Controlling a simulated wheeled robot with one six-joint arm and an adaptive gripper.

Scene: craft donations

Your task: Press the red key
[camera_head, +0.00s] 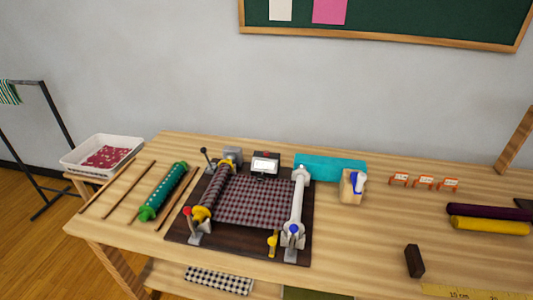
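A small dark device with a white display (264,164) stands at the back edge of a brown board (240,246) on the table. A small red spot (266,154), which may be the red key, shows on the device's top. It is too small to tell its shape or whether it is pressed. A plaid cloth (258,200) is stretched across the board's machine between a roller at left and a white bar (297,205) at right. My gripper is not in view.
A teal block (330,168) and a wooden block with a blue-and-white item (352,187) stand right of the device. A black lever (206,157) rises at left. A green roller (163,190) and thin rods lie further left.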

